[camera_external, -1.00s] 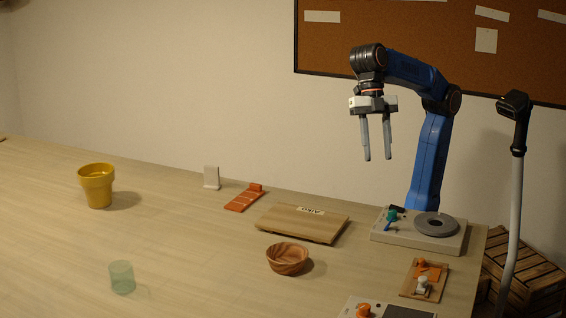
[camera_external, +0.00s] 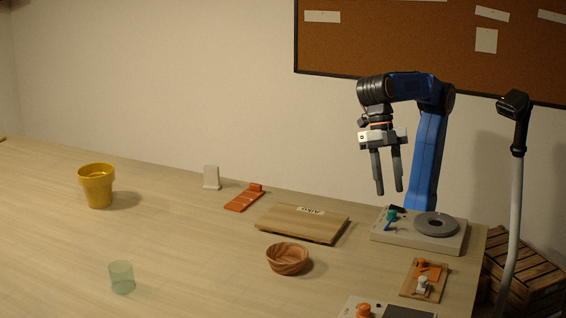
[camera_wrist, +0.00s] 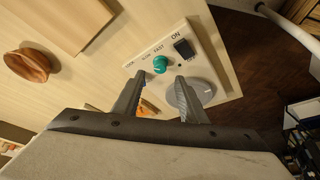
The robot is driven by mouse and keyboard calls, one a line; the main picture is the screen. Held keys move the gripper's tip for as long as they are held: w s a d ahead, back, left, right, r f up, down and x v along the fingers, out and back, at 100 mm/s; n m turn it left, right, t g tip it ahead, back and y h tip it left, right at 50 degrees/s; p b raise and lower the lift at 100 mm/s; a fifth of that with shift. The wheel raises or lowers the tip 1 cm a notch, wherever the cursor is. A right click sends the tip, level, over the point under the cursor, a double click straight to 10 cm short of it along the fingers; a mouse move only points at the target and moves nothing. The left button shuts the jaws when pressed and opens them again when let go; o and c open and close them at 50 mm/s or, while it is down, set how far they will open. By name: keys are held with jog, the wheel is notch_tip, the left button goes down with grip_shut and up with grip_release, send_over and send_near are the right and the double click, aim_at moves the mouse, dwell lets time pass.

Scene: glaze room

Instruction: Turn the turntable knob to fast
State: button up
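The turntable unit (camera_external: 440,246) is a pale box at the table's right corner with a grey round disc (camera_external: 436,224). Its knob (camera_external: 391,215) is teal green and sits left of the disc; a blue piece stands by it. In the wrist view the knob (camera_wrist: 160,64) lies near the printed word FAST, beside a dark switch (camera_wrist: 184,48) marked ON. The knob's pointer is too small to read. My gripper (camera_external: 390,192) is open and empty, pointing down above the unit, apart from the knob. In the wrist view its fingers (camera_wrist: 158,96) frame the area just below the knob.
A wooden board (camera_external: 302,224) labelled AIKO lies left of the unit, with a wooden bowl (camera_external: 287,258) in front. A small board with orange and white parts (camera_external: 424,280) lies nearer the front. A black-headed stand (camera_external: 514,150) rises at right. The left table holds a yellow pot (camera_external: 97,186).

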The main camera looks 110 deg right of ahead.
aim_at(392, 211)
jog(key=shift+x, duration=3.05)
grip_shut()
